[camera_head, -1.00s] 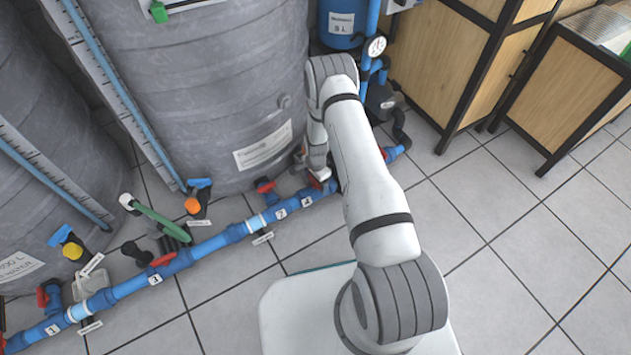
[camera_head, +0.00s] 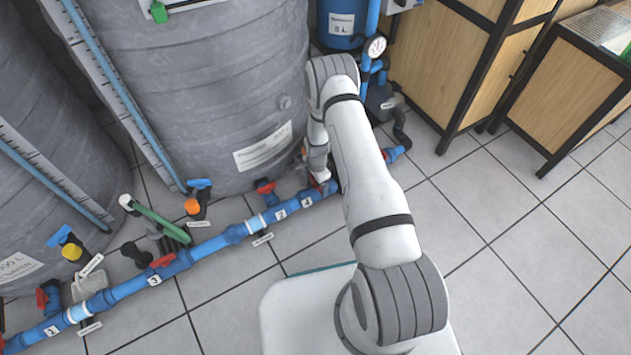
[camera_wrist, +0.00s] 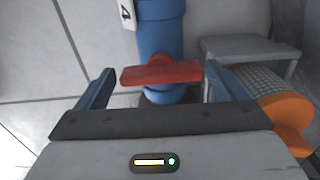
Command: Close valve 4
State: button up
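Valve 4 shows in the wrist view as a red bar handle (camera_wrist: 162,74) on a blue pipe (camera_wrist: 160,38), with the label "4" (camera_wrist: 127,14) at upper left. The handle lies crosswise in the picture. My gripper (camera_wrist: 160,87) is open, with one blue finger to the left of the handle and one to the right. The right finger is very close to the handle's end; contact cannot be told. In the head view, my gripper (camera_head: 321,184) is down at the pipe beside label "4" (camera_head: 307,201) and mostly hides that valve.
The blue pipe run (camera_head: 215,243) carries other red-handled valves, including valve 3 (camera_head: 163,260) and valve 2 (camera_head: 265,186). A large grey tank (camera_head: 215,90) stands just behind. In the wrist view, an orange part (camera_wrist: 287,122) and a grey stand (camera_wrist: 250,48) are at right.

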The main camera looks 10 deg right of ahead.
jog(key=shift+o, duration=0.8)
jog(key=shift+r, duration=0.1)
notch_tip(320, 180, up, 8)
jog(key=p, duration=0.3)
jog(key=shift+f, duration=0.2)
